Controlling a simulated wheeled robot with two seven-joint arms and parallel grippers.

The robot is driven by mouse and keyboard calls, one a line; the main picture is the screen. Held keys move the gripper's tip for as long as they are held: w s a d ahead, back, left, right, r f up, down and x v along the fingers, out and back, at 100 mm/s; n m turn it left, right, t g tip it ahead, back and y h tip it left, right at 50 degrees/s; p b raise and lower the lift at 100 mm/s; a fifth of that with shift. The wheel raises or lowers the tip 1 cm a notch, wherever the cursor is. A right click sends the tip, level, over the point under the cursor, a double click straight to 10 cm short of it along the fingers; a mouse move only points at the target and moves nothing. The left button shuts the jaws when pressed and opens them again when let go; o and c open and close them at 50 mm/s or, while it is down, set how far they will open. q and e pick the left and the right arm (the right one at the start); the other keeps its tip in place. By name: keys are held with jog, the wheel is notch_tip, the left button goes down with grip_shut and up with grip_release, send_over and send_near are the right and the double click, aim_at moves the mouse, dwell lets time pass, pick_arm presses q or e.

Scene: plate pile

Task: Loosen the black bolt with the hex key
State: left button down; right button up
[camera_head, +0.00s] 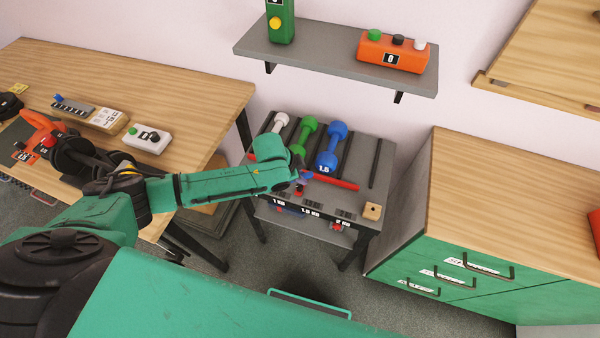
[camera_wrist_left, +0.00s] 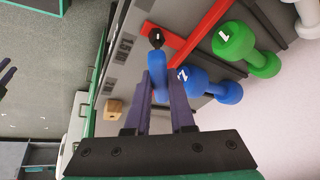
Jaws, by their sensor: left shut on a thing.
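My left gripper (camera_head: 301,181) is over the front of the dumbbell rack. In the left wrist view its two dark purple fingers (camera_wrist_left: 160,92) are shut on a blue piece, which looks like the hex key (camera_wrist_left: 157,65). The far end of the blue piece meets a dark round part with a small white mark, which looks like the black bolt (camera_wrist_left: 156,38). It lies beside the red bar; I cannot tell whether the key is seated in it. Dark prongs at the left wrist view's edge may be my right gripper (camera_wrist_left: 6,74); its state is unclear.
The red bar (camera_head: 334,181) crosses the grey rack in front of the blue dumbbell (camera_head: 331,147), green dumbbell (camera_head: 304,137) and white dumbbell (camera_head: 281,121). A wooden block (camera_head: 372,211) sits at the rack's front right corner. A workbench and a drawer cabinet (camera_head: 455,267) flank the rack.

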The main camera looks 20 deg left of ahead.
pick_arm(q)
jog(key=n, duration=0.1)
jog(key=n+y+p, duration=0.1)
jog(key=n, duration=0.1)
jog(key=shift+w+d+r+t, duration=0.1)
jog(key=shift+d+r+t, duration=0.05)
jog(key=shift+t, duration=0.15)
jog(key=n, duration=0.2)
jog(key=n+y+p, duration=0.1)
jog(key=shift+w+d+n, duration=0.1)
jog(key=shift+d+n, duration=0.1)
jog(key=shift+n, duration=0.2)
jog(key=c, duration=0.7)
grip_release()
jog(key=shift+w+a+y, duration=0.15)
jog(key=shift+w+y, duration=0.05)
jog(key=shift+y, duration=0.1)
